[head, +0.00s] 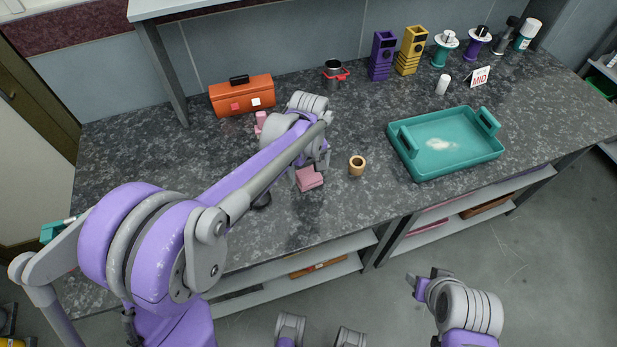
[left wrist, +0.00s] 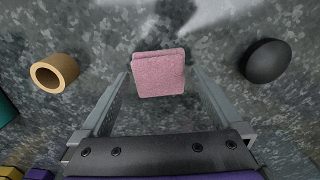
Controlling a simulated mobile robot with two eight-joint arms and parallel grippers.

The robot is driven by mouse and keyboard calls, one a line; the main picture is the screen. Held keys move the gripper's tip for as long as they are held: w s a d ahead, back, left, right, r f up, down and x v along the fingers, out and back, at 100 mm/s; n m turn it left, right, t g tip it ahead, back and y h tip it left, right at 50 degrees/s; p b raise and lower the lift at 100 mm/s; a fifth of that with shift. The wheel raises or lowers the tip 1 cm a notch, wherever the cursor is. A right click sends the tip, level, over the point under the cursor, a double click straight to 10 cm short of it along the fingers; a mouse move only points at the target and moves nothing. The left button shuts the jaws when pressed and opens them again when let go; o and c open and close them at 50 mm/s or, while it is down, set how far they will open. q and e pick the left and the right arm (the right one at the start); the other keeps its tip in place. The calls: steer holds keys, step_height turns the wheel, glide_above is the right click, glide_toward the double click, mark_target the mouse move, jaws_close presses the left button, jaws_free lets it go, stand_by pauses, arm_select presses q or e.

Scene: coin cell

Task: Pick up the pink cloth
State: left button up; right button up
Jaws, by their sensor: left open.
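The pink cloth (head: 309,179) is a small folded block lying on the dark speckled worktop near its front edge. My left gripper (head: 316,162) is directly over it, pointing down. In the left wrist view the cloth (left wrist: 159,74) shows between the two spread fingertips of my left gripper (left wrist: 158,85), with a gap on each side. The left gripper is open and holds nothing. In the head view the left wrist covers part of the cloth's surroundings. My right gripper (head: 429,279) is low at the right, in front of the worktop and away from the cloth.
A wooden ring (head: 357,165) stands right of the cloth; a dark round object (head: 262,201) lies left. A teal tray (head: 457,163) is at the right. An orange toolbox (head: 241,96), a pink object (head: 260,120) and a red-handled pot (head: 334,73) stand behind.

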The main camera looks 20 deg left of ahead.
mark_target(309, 175)
arm_select(q)
steer(key=shift+f, duration=0.6)
steer(key=c, duration=1.1)
step_height(309, 175, up, 10)
steer(key=p, duration=0.1)
